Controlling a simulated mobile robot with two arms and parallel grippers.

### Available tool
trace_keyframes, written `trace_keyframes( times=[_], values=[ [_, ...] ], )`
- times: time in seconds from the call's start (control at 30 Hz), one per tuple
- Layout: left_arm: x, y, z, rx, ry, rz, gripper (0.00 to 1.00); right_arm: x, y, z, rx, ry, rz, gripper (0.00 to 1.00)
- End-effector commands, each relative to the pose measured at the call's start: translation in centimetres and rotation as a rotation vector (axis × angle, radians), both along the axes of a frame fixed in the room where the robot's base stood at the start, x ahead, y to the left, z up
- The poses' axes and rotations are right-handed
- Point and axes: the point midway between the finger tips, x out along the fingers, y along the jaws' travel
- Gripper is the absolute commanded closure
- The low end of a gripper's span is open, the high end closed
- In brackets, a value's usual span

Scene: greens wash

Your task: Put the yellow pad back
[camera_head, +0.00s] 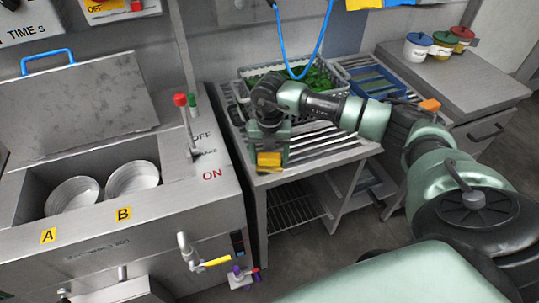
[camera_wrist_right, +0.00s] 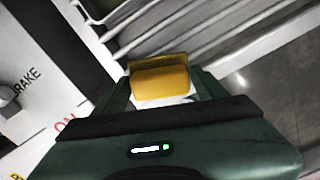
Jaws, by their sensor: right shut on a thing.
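The yellow pad (camera_head: 268,160) is between the fingers of my right gripper (camera_head: 269,155), which is shut on it. They are at the front left of the slatted steel rack table, near its front edge. In the right wrist view the yellow pad (camera_wrist_right: 160,80) sits between the two fingers of the right gripper (camera_wrist_right: 163,90), with bars of the rack behind it. I cannot tell whether the pad touches the rack. My left gripper is not in view.
The slatted table (camera_head: 310,143) holds a grey crate of greens (camera_head: 240,88) and a blue crate (camera_head: 366,80). A blue hose (camera_head: 325,35) hangs above. At left stands a steel washer (camera_head: 130,225) with an open lid and upright red and green levers (camera_head: 187,115).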

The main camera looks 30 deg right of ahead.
Motion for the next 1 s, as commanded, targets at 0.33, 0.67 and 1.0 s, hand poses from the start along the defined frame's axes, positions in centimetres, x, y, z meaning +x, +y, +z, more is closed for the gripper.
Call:
trace_keyframes(
  times=[0.33, 0.67, 1.0],
  values=[
    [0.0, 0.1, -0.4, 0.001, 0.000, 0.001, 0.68, 0.0, 0.0, -0.5, 0.000, 0.000, 0.000, 0.66],
    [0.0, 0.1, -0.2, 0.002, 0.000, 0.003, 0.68, 0.0, 0.0, -0.3, 0.000, 0.000, 0.000, 0.06],
    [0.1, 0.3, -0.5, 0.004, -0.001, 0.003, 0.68, 0.1, -0.1, 3.2, -0.001, -0.004, -0.001, 0.06]
  ],
)
